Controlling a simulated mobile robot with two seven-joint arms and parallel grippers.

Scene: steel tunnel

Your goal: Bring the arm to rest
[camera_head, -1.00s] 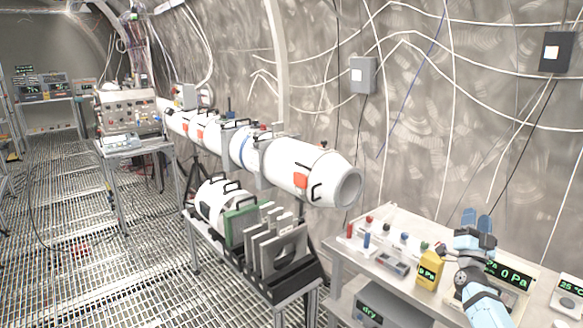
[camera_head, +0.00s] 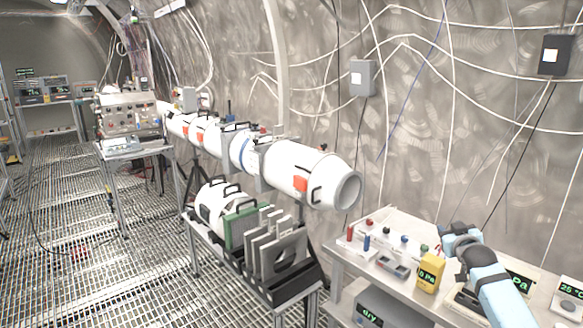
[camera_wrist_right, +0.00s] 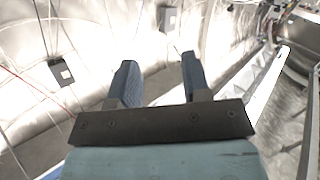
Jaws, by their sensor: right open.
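My right arm comes in from the bottom right in the head view, over the bench at the right. Its gripper (camera_head: 458,238) is at the far end of the arm, above the back part of the bench, with its fingers partly hidden by the wrist. In the right wrist view the gripper (camera_wrist_right: 158,82) shows two blue fingers standing well apart, with nothing between them. It is open and empty. My left gripper is not in view.
The bench (camera_head: 398,222) holds a yellow meter (camera_head: 429,273), a grey device (camera_head: 393,267), small coloured parts and displays close to my right arm. White cylinders (camera_head: 290,165) stand left of it. Wall boxes (camera_head: 362,78) hang behind.

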